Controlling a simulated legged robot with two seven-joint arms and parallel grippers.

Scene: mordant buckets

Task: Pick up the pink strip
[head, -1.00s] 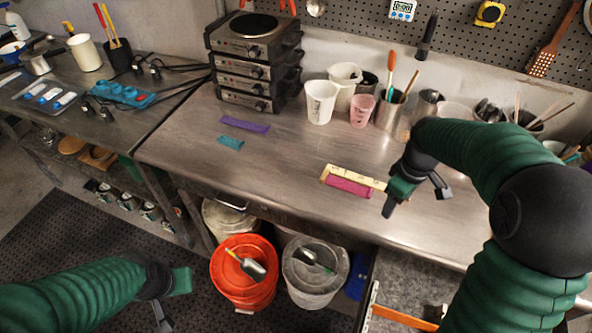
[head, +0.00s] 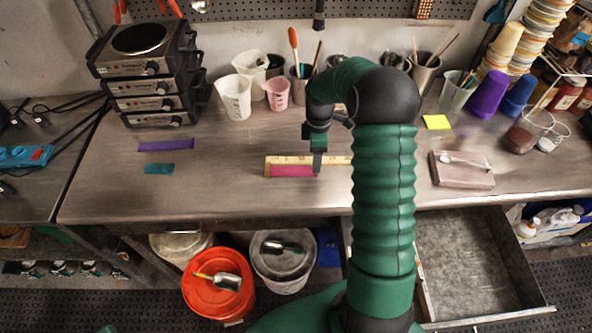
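The pink strip (head: 290,171) lies flat on the metal bench, along the near edge of a pale wooden ruler (head: 284,160). My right gripper (head: 317,167) points down at the strip's right end, in front of part of the ruler. I see its fingers edge-on, so I cannot tell whether they are open or shut, or whether they touch the strip. My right forearm hides the ruler's right part. My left gripper is out of view.
A purple strip (head: 166,145) and a teal strip (head: 159,169) lie left on the bench. Cups (head: 235,97) and tool holders stand behind. A pinkish block (head: 462,169) and yellow notes (head: 436,122) are right. An open drawer (head: 470,262) juts out below; buckets (head: 218,284) stand on the floor.

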